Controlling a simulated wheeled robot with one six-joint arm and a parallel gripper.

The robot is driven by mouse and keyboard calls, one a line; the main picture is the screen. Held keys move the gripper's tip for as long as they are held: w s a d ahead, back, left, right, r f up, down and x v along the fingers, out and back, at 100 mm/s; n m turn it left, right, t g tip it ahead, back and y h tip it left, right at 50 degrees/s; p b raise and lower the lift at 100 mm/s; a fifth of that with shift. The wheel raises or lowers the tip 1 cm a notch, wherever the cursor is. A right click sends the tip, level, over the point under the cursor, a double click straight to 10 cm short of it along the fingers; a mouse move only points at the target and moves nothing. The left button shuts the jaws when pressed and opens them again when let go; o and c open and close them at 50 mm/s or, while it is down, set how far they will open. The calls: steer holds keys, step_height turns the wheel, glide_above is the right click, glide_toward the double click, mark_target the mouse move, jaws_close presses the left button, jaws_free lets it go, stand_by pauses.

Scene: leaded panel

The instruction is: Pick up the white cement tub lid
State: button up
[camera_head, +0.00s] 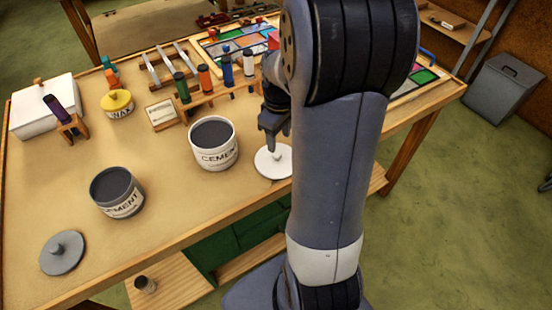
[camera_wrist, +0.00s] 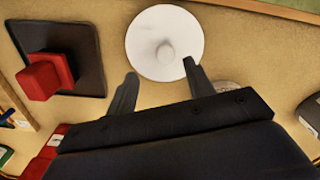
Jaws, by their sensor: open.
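The white cement tub lid (camera_head: 264,165) lies flat on the workbench near its front edge, with a round knob in its middle. In the head view my arm hides its right side. In the wrist view the whole lid (camera_wrist: 145,40) shows, knob up. My gripper (camera_head: 276,143) is over the lid, fingers pointing down. In the wrist view its fingers (camera_wrist: 160,68) are apart and empty, with the knob just beyond the tips, roughly between them. I cannot tell the exact height gap. The open white cement tub (camera_head: 217,160) stands left of the lid.
A grey cement tub (camera_head: 120,204) and a grey lid (camera_head: 62,258) are at the left front. A rack of coloured bottles (camera_head: 205,95) stands behind. In the wrist view a red block on a dark square base (camera_wrist: 90,62) lies left of the lid. Bare bench surrounds the lid.

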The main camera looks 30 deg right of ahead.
mark_target(277, 153)
steer(key=f, duration=0.4)
steer(key=shift+s+a+f, duration=0.1)
steer(key=shift+a, duration=0.3)
steer(key=shift+f, duration=0.6)
steer(key=shift+c, duration=0.3)
steer(key=c, duration=1)
